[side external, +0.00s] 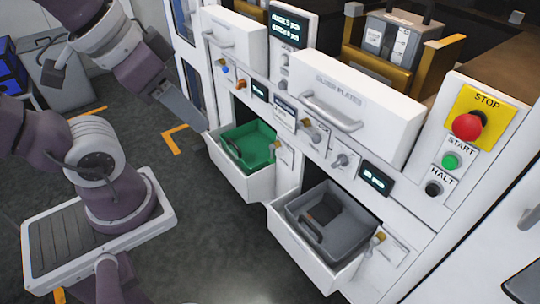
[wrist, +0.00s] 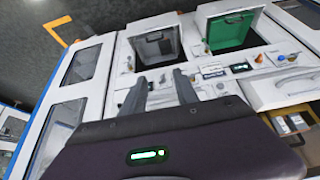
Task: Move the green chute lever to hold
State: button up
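The green chute holds a green tray (side external: 250,144) in an open white drawer; the tray also shows in the wrist view (wrist: 230,32). A small brass-ended handle (side external: 278,145) sits at the right of this drawer.
A grey tray (side external: 325,222) in another open drawer stands to the right. White boxes with handles (side external: 362,118) jut out above the panel. A red stop button (side external: 467,125) is at the far right. Dark floor (side external: 205,235) is clear in front of the drawers.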

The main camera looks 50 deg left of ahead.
jog(key=shift+r, duration=0.2)
jog(key=c, duration=0.3)
notch_tip(320, 180, up, 5)
grip_shut()
jog(key=w+a+r+n+g+h, duration=0.1)
jog(key=w+a+r, duration=0.2)
jog(key=w+a, duration=0.5)
jog(key=w+a+r+n+h, duration=0.1)
jog(key=w+a+r, duration=0.2)
jog(key=w, duration=0.8)
jog(key=w+a+f+t, duration=0.1)
jog(key=w+a+f, duration=0.1)
jog(key=a, duration=0.6)
jog(key=w+a+f+n+h, duration=0.1)
jog(key=w+a+f, duration=0.15)
jog(key=a, duration=0.65)
jog(key=w+a+f+t, duration=0.1)
jog(key=w+a+f, duration=0.15)
jog(key=a, duration=0.55)
notch_tip(320, 180, down, 47)
jog(key=shift+w+d, duration=0.1)
